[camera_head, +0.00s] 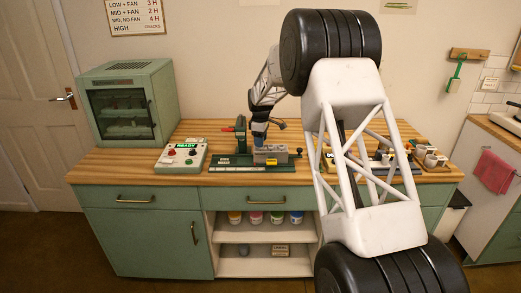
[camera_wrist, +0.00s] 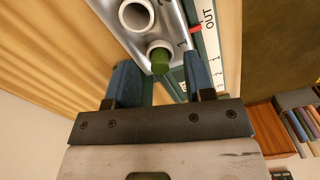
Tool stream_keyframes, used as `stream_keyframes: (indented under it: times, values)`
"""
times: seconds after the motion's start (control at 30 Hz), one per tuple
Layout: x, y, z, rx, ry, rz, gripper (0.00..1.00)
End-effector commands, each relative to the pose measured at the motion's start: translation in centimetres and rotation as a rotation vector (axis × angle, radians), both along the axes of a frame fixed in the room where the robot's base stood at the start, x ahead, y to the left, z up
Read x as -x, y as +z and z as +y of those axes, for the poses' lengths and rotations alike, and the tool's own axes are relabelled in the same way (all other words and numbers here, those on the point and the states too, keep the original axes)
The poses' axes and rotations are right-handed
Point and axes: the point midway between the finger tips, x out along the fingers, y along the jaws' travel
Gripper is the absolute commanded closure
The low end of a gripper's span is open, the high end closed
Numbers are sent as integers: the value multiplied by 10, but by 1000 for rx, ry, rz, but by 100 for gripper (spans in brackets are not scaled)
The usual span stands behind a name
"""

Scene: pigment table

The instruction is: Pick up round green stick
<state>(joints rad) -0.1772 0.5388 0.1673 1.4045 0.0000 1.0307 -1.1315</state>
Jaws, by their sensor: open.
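The round green stick (camera_wrist: 160,58) shows its end in the wrist view, seated in a round socket of a grey metal block (camera_wrist: 118,12). The block also shows in the head view (camera_head: 271,154), on the green fixture on the table; I cannot make out the stick there. My gripper (camera_wrist: 160,72) is open, with one blue finger on each side of the stick's end. I cannot tell whether either finger touches it. In the head view my gripper (camera_head: 259,136) points down just above the block's left part.
A second socket (camera_wrist: 136,14) beside the stick looks empty. A strip marked OUT (camera_wrist: 209,22) runs along the block. A control box (camera_head: 181,155) stands left of the fixture, and a green oven (camera_head: 128,103) stands farther left. Cups (camera_head: 430,158) stand at the right end.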

Motion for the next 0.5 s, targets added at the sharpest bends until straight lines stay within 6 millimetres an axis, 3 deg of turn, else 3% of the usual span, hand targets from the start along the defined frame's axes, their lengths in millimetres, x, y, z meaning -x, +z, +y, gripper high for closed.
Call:
stream_keyframes:
  times: [0.37,0.5]
  values:
    - [0,0,0,0,0,0,52]
    - [0,0,0,0,0,0,73]
